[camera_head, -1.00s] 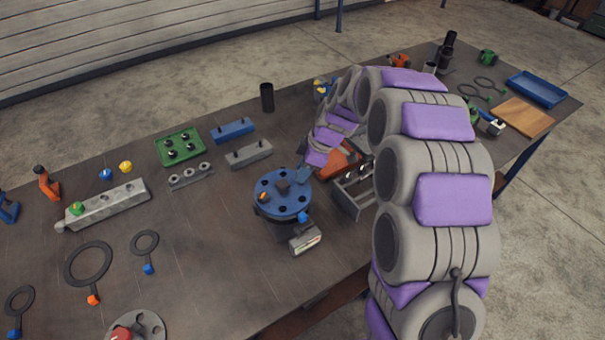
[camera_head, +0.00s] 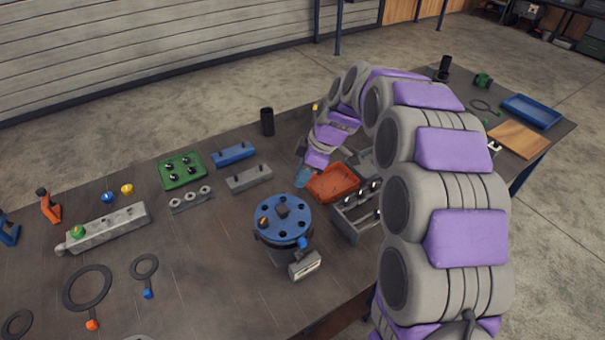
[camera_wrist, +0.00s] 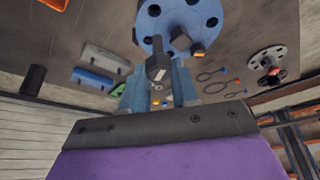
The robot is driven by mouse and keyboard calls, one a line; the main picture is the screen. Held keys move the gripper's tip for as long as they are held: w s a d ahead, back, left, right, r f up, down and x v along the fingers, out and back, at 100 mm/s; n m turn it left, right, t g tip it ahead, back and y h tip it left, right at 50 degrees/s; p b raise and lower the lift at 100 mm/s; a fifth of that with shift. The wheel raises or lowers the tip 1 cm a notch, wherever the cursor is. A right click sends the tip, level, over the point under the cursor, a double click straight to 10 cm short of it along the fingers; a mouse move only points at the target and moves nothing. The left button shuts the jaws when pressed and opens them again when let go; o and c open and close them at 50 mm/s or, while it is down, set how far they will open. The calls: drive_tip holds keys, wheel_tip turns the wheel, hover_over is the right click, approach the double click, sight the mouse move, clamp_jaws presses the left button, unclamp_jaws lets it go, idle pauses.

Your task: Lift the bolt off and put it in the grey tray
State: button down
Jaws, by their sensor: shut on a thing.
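My gripper (camera_head: 303,177) shows as blue fingertips just above and beyond the blue flange (camera_head: 282,212) in the head view. In the wrist view, my gripper (camera_wrist: 158,88) has its two blue fingers closed around a dark bolt (camera_wrist: 157,67), clear of the flange (camera_wrist: 155,25). The bolt is too small to make out in the head view. The flange has several dark holes, a dark square piece at its centre and an orange-marked piece near its edge. A grey tray-like shape (camera_head: 363,160) is partly hidden behind my arm.
An orange-red tray (camera_head: 333,184) lies right of my gripper, beside a grey rack (camera_head: 348,222). A green block (camera_head: 181,170), blue block (camera_head: 234,154) and grey block (camera_head: 248,178) stand to the left. A black cylinder (camera_head: 267,122) stands behind.

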drive_tip(key=shift+r+p, duration=0.45)
drive_tip(key=shift+r, duration=1.95)
